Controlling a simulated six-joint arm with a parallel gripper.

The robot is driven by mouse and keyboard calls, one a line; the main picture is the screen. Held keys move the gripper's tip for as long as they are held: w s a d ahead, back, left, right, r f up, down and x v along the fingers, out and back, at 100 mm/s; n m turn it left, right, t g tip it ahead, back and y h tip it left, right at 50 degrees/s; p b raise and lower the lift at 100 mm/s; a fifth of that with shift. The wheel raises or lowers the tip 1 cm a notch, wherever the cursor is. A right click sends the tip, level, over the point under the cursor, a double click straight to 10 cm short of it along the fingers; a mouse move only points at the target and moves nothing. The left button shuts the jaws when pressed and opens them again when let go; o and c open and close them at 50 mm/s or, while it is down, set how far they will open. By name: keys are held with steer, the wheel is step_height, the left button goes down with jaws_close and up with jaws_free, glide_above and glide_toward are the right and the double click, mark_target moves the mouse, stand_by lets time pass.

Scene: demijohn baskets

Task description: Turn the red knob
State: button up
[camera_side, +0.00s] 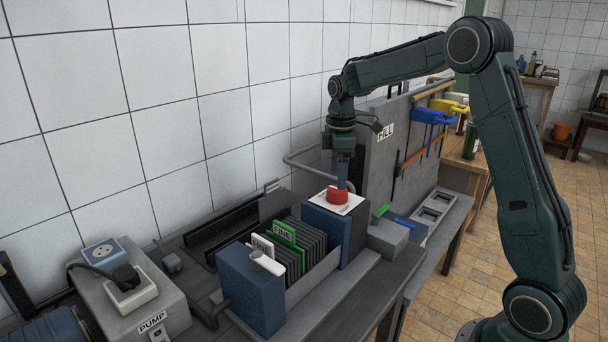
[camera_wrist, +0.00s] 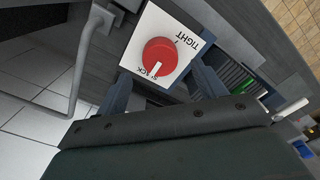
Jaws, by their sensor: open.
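The red knob (camera_side: 337,195) sits on a white plate (camera_side: 350,205) on top of a dark blue block (camera_side: 325,228). In the wrist view the round red knob (camera_wrist: 160,55) has a white pointer line aimed at the word SLACK. The word TIGHT is on the other side of the white plate (camera_wrist: 185,22). My gripper (camera_side: 341,182) points down, directly over the knob. In the wrist view my gripper (camera_wrist: 161,76) has its two fingers apart, one on each side of the knob. I cannot tell whether either finger touches it.
Dark plates with green and white tags (camera_side: 284,233) stand in a rack left of the knob block. A bent grey pipe (camera_side: 305,160) runs close behind my gripper. A grey panel marked FILL (camera_side: 385,132) stands to the right, with blue and yellow clamps (camera_side: 432,117).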

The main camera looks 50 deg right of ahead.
mark_target(337, 194)
steer(key=shift+f, duration=2.3)
steer(key=c, duration=1)
